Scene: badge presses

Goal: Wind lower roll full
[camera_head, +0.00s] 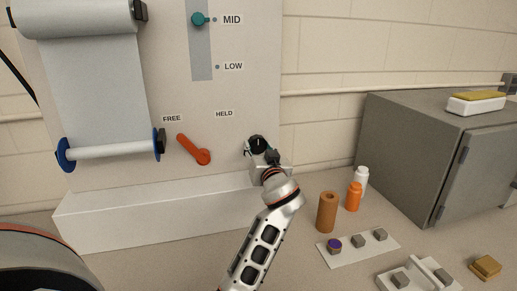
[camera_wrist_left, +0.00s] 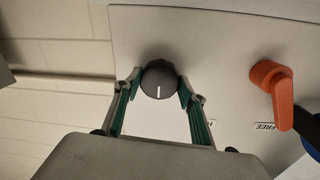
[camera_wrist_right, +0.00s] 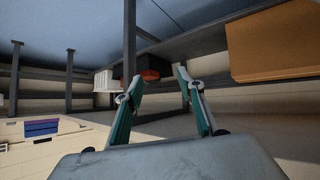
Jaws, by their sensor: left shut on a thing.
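The lower roll (camera_head: 110,152) has a thin pale core between blue end flanges, with the paper web (camera_head: 97,85) running down to it from the upper roll (camera_head: 75,17). The red lever (camera_head: 194,149) points up-left toward the FREE label; it also shows in the left wrist view (camera_wrist_left: 280,88). My left gripper (camera_head: 259,150) is at the black knob (camera_head: 257,143) on the panel, right of the lever. In the left wrist view, my left gripper (camera_wrist_left: 159,92) is shut on the knob (camera_wrist_left: 159,79), whose white mark shows. My right gripper (camera_wrist_right: 155,76) is open and empty.
A teal slider (camera_head: 199,19) sits at MID. A white plate (camera_head: 346,251) holds small knobs. A grey cabinet (camera_head: 400,150) stands at right.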

